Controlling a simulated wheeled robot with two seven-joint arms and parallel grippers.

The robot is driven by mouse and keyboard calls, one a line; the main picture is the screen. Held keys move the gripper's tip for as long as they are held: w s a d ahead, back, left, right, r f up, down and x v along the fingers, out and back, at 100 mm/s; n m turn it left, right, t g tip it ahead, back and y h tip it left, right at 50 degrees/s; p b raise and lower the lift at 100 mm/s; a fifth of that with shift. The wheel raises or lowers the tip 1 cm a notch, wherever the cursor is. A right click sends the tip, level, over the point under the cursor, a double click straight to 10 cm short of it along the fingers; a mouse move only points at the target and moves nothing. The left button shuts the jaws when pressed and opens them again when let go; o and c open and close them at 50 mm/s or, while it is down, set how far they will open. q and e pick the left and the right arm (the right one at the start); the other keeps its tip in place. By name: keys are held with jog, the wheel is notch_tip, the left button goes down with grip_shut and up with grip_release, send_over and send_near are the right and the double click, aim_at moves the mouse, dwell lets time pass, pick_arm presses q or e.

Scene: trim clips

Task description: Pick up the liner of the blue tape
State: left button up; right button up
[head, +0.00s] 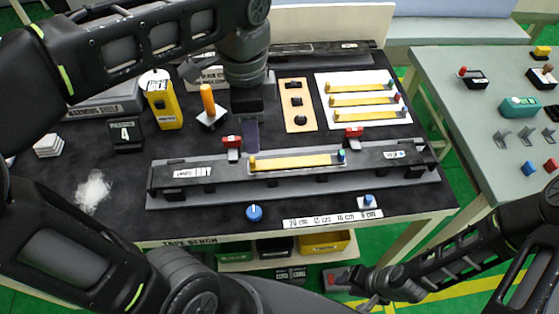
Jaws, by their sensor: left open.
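A yellow strip (295,162) lies on the long dark trim piece (215,175) at the centre of the bench, with a yellow peg at its left end and a blue-teal peg at its right end. Three more yellow strips (360,101) lie on a white card (330,78) at the back right, with small coloured ends. I cannot tell a separate liner at this size. My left gripper (250,118) is open and points down above the bench, behind the trim and left of the orange-tan plate. My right gripper (372,298) is low in front of the bench; its jaws are unclear.
Two red clamps (232,142) stand behind the trim. A yellow box (163,103), an orange-handled tool (208,103) and the tan plate (294,104) stand nearby. A blue knob (254,213) and a white scale strip (330,219) lie in front. A side table (480,120) holds small parts.

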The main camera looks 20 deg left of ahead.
aim_at(254, 158)
pick_arm(q)
notch_tip(254, 158, down, 3)
jog(key=shift+r+b, duration=0.1)
jog(key=shift+b, duration=0.9)
jog(key=shift+r, duration=0.1)
jog(key=shift+f, duration=0.55)
notch_tip(254, 158, down, 4)
jog(key=shift+s+f+p, duration=0.1)
jog(key=shift+p, duration=0.2)
grip_shut()
